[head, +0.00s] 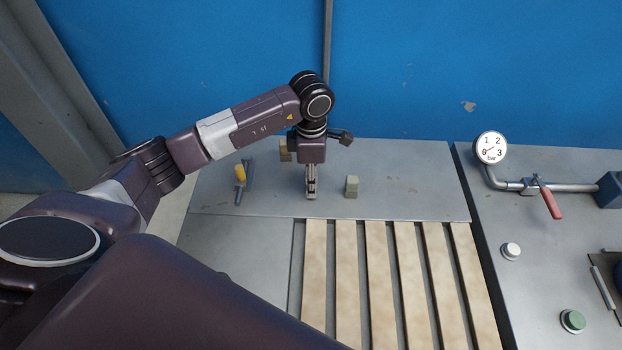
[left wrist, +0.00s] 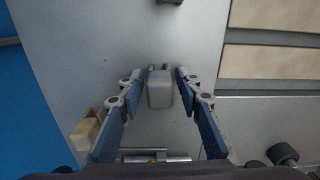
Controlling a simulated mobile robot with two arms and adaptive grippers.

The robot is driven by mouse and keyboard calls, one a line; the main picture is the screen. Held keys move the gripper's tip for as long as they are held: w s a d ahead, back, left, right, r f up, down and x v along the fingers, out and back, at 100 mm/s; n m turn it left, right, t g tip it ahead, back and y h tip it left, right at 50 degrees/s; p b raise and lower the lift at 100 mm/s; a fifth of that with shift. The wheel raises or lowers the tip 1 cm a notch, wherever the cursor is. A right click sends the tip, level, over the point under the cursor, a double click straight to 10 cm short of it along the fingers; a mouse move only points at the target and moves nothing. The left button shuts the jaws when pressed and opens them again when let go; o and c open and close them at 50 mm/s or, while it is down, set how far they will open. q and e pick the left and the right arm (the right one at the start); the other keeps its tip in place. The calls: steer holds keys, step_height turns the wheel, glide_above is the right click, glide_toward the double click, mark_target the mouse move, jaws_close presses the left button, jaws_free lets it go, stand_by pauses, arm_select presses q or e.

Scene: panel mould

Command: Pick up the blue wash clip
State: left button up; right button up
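In the left wrist view a pale grey, rounded block-like piece (left wrist: 160,92) with two small prongs at its far end lies between my left fingers. It looks like the clip, but I cannot make out a clear blue tint. My left gripper (left wrist: 159,73) is open around it, with a narrow gap at each side. In the head view my left gripper (head: 311,195) points down close over the grey panel, and I cannot pick out the piece there. My right gripper is in neither view.
A grey-green block (head: 352,187) stands right of the gripper. A tan block (head: 285,151) and a yellow-handled tool (head: 240,176) lie to its left. Pale slats (head: 345,260) lie in front. A gauge (head: 490,148) and a red-handled valve (head: 550,202) are at right.

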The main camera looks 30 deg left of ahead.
arm_select(q)
jaws_close()
steer(key=shift+r, duration=0.15)
